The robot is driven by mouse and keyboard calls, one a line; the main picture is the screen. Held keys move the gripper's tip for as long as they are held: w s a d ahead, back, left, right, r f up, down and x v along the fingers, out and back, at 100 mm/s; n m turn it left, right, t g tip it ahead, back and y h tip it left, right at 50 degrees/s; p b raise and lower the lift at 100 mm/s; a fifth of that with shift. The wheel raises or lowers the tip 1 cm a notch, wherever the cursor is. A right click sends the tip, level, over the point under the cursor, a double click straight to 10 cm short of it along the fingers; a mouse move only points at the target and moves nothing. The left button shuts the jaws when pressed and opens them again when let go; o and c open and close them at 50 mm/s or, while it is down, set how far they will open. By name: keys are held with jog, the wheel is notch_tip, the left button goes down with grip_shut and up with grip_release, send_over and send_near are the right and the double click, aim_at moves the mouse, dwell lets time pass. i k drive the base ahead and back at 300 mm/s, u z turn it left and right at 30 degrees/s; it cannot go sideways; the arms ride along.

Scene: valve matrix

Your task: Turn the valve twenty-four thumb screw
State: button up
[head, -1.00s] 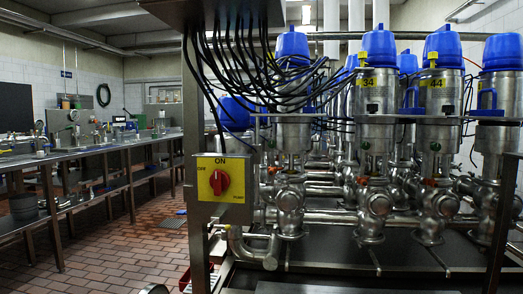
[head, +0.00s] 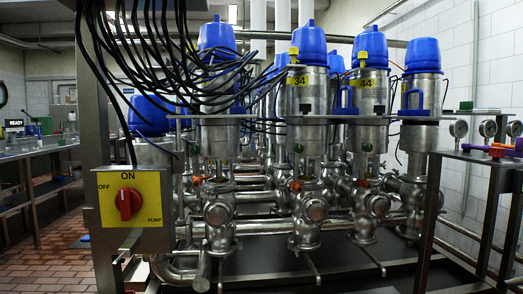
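No label reading 24 can be read in the head view. A blue-capped steel valve (head: 217,135) stands left of valve 34, its upper body covered by black cables, so any number or thumb screw on it is hidden. Valve 34 (head: 308,108) and valve 44 (head: 368,105) have yellow number labels. A small yellow piece (head: 294,54) shows beside the cap of valve 34, and another yellow piece (head: 363,58) beside the cap of valve 44. My gripper is not in view.
A yellow pump switch box (head: 129,198) with a red knob is mounted on the steel frame at left. Black cables (head: 165,60) hang before the left valves. A bench with gauges (head: 488,129) stands at right. Tiled floor (head: 62,262) is open at lower left.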

aim_at(195, 149)
jog(key=z, duration=0.1)
jog(key=i, duration=1.3)
jog(key=u, duration=1.1)
